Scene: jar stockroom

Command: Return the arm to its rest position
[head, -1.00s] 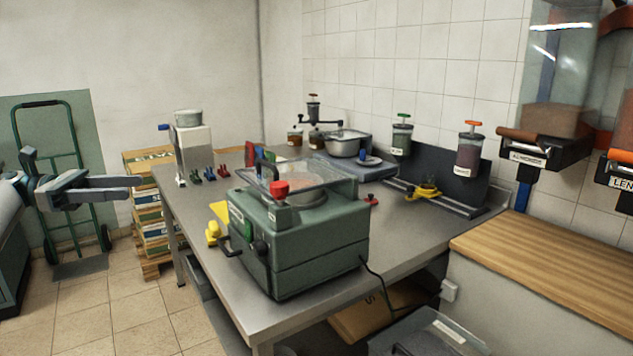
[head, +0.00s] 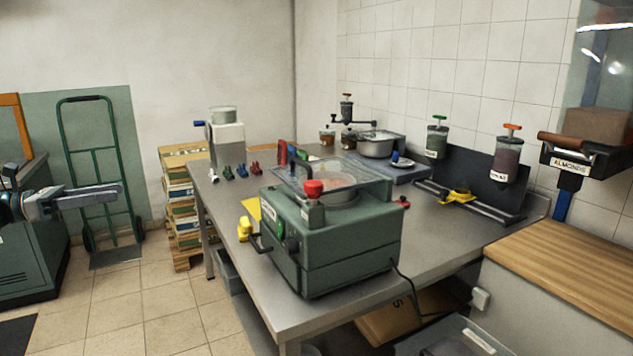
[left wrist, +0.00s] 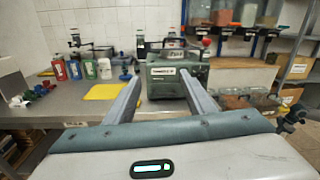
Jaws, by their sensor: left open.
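My left gripper (head: 102,195) reaches in from the left edge of the head view, in the air over the floor and left of the steel table. Its two fingers overlap from this side. In the left wrist view my left gripper (left wrist: 157,88) shows its two fingers spread wide with nothing between them. Beyond them stands the green machine (left wrist: 170,77) on the table, apart from the fingers.
The steel table (head: 262,308) carries the green machine (head: 335,250) with a clear lid. Stacked crates (head: 183,205) and a green hand truck (head: 97,165) stand behind my left gripper. A wooden counter (head: 570,277) is at right.

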